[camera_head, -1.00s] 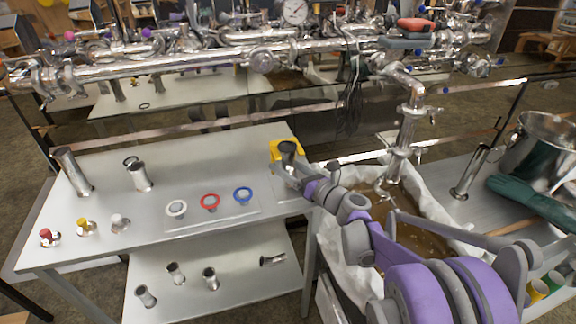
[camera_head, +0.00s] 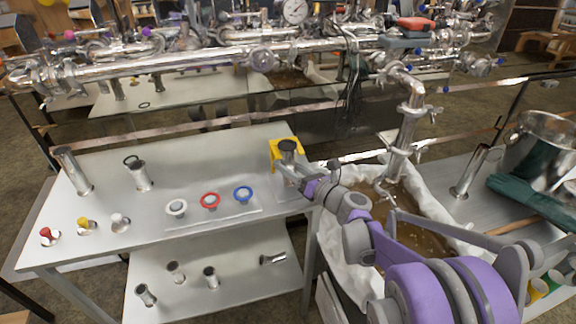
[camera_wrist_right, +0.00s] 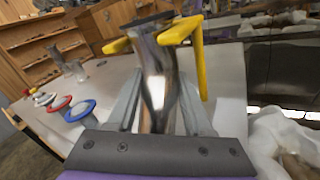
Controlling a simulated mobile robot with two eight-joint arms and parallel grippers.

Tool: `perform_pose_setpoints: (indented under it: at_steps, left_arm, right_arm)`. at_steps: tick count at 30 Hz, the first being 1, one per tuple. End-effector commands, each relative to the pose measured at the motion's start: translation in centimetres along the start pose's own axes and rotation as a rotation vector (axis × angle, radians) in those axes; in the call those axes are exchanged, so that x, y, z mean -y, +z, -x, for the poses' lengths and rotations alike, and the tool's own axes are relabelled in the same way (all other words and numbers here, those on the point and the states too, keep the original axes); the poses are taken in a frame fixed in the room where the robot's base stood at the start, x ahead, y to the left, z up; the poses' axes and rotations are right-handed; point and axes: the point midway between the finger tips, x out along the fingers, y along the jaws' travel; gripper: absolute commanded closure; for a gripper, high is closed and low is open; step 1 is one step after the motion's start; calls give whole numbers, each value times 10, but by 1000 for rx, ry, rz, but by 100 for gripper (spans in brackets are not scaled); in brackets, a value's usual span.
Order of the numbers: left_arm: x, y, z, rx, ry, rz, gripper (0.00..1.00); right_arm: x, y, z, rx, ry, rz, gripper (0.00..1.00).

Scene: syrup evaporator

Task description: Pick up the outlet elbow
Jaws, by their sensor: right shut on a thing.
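The outlet elbow is a shiny metal pipe piece with a dark round top (camera_head: 287,146). It stands in a yellow holder (camera_head: 274,152) at the right back corner of the table. My right gripper (camera_head: 287,163) is shut on the elbow, with one finger on each side. In the right wrist view the elbow's metal body (camera_wrist_right: 158,88) is upright between the grey fingers, and the yellow holder's arms (camera_wrist_right: 200,65) are close around its upper part. The elbow's lower end is hidden by the gripper's palm. My left gripper is not in view.
Blue (camera_head: 242,194), red (camera_head: 210,201) and white (camera_head: 176,208) rings lie on the table left of the gripper. Metal tubes (camera_head: 72,170) stand farther left. Several fittings lie on the lower shelf (camera_head: 215,300). A cloth-lined basin of brown liquid (camera_head: 415,235) is at the right.

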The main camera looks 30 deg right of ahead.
Motion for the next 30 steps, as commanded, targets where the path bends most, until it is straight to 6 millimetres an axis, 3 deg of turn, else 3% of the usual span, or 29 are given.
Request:
perform_pose_setpoints:
  at_steps: [7,14,30]
  left_arm:
    - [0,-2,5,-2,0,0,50]
    - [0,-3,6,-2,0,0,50]
    - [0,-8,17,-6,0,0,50]
  right_arm:
    - [-6,15,0,1,0,0,100]
    - [-17,10,25,0,0,0,100]
    - [-71,-10,135,1,-2,1,100]
